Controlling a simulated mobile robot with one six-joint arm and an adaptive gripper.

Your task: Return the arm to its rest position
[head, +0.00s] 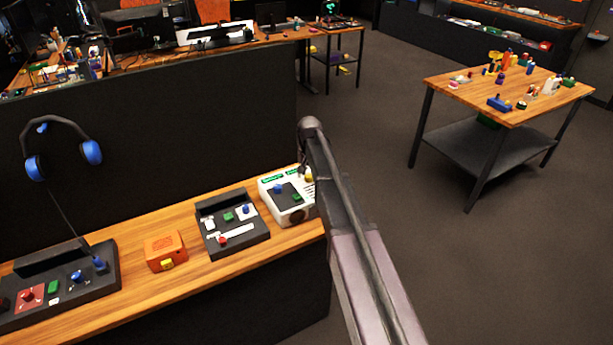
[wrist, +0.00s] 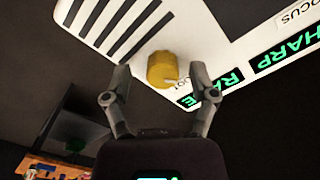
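My gripper (wrist: 160,90) is in the wrist view with its two fingers spread apart. A yellow knob (wrist: 163,69) on a white panel (wrist: 240,27) shows between and beyond the fingertips; I cannot tell whether they touch it. In the head view my arm reaches from the lower right up to the right end of the wooden bench, beside the white box (head: 289,214) with a blue ball on its dark top. The gripper itself is mostly hidden behind my arm there.
The bench (head: 130,320) also holds a dark control panel (head: 232,240), an orange box (head: 165,250) and another panel (head: 90,290) at the left. Blue headphones (head: 90,152) hang on the dark partition. A wooden table (head: 450,92) with small items stands right. Floor between is clear.

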